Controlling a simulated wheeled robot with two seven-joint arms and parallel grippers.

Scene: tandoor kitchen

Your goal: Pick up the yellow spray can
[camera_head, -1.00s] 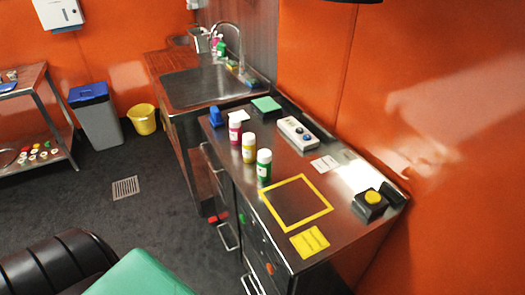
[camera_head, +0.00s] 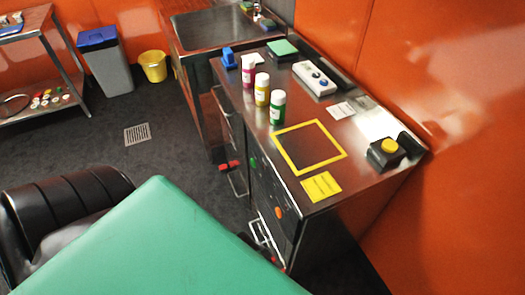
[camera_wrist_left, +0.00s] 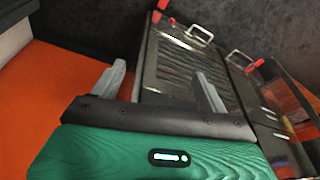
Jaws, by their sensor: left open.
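The yellow spray can (camera_head: 262,90) with a white cap stands upright on the steel counter (camera_head: 358,186) in the head view. It is in a short row between a pink can (camera_head: 248,72) and a green can (camera_head: 277,108), close to the counter's left edge. In the left wrist view my left gripper (camera_wrist_left: 160,75) is open, its two grey fingers apart with nothing between them. Beyond the fingers that view shows dark drawer fronts with handles, and no spray can. My left gripper's fingers do not show in the head view. My right gripper is in neither view.
Behind the cans are a blue item (camera_head: 228,58), a green-topped block (camera_head: 282,48) and a white control box (camera_head: 314,78). A yellow-framed square (camera_head: 345,155) and a yellow-topped button box (camera_head: 386,152) are nearer. Drawer handles (camera_head: 258,232) jut from the counter's front.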

